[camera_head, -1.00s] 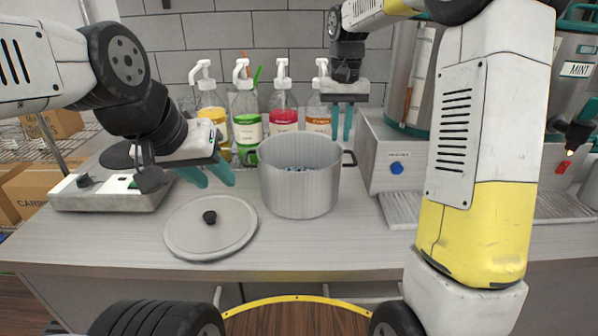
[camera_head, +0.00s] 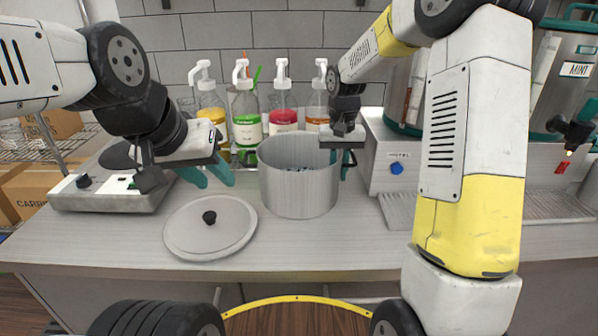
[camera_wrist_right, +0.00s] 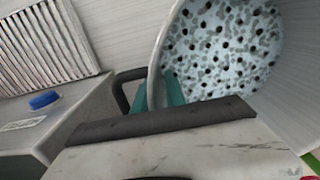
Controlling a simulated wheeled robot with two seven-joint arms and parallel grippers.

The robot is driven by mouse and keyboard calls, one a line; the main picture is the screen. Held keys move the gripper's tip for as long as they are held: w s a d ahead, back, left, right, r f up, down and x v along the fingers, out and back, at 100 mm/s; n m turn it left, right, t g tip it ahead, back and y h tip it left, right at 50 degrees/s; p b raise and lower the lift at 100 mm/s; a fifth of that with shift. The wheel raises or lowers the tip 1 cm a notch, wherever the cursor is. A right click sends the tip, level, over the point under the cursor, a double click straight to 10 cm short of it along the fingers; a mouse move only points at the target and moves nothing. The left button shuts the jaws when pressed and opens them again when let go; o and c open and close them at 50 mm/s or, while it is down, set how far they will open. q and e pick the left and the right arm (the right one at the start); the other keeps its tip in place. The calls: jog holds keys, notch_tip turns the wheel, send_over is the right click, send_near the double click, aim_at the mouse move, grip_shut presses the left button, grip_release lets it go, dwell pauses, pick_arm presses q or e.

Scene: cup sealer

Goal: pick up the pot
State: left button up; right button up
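The grey metal pot (camera_head: 299,190) stands upright on the counter, with blue-grey dark-spotted contents inside. My right gripper (camera_head: 340,158) is at the pot's right rim, its teal fingers pointing down. In the right wrist view, the fingers (camera_wrist_right: 163,92) sit either side of the pot wall (camera_wrist_right: 154,75), one inside and one outside, near the dark side handle (camera_wrist_right: 123,90). They look apart, not clamped. My left gripper (camera_head: 207,174) is open and empty, left of the pot and above the lid. The pot's left handle is not clearly visible now.
The round lid (camera_head: 225,235) lies on the counter, front left of the pot. Several pump bottles (camera_head: 247,120) stand behind it. A hot plate (camera_head: 105,195) is at left. A machine with a blue knob (camera_head: 397,169) is close at right. Counter in front of the pot is clear.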

grip_shut()
dwell(1.3)
jog(key=shift+r, duration=0.1)
